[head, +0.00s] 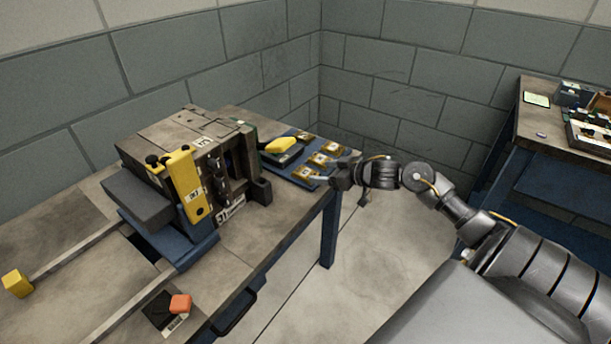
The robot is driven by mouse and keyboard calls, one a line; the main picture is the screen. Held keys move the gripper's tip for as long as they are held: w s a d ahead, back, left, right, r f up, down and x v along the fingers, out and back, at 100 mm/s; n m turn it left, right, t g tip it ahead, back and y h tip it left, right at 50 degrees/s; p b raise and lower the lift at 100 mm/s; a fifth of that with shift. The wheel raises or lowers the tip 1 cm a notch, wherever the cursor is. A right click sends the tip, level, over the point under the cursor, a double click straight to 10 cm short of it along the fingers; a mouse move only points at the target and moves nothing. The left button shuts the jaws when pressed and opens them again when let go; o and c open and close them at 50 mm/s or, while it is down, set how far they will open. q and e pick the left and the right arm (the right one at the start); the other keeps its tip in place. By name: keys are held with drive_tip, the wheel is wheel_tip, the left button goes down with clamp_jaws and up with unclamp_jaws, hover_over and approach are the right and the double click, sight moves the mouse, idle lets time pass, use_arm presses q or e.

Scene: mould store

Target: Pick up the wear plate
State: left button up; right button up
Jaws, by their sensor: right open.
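Several small brass-coloured plates with pale labels, which look like the wear plates, lie on a blue tray (272,161) at the right end of the bench. One wear plate (304,172) is at the near edge, right by the fingertips of my right gripper (322,180). Another plate (333,148) lies at the tray's far right. My right gripper reaches in from the right, low over the tray's near right edge. It is open and appears empty; whether it touches the nearest plate I cannot tell. My left gripper is not in view.
A large grey mould block (185,135) with a yellow bar (187,185) stands left of the tray. A yellow-topped item (281,145) sits beside the plates. A second bench (560,135) stands at right.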

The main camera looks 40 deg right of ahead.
sight(305, 171)
drive_tip(key=shift+a+x, duration=0.15)
drive_tip(key=shift+x, duration=1.2)
drive_tip(key=shift+a+x, duration=0.15)
drive_tip(key=shift+x, duration=1.25)
drive_tip(key=shift+s, duration=0.15)
drive_tip(key=c, duration=1.4)
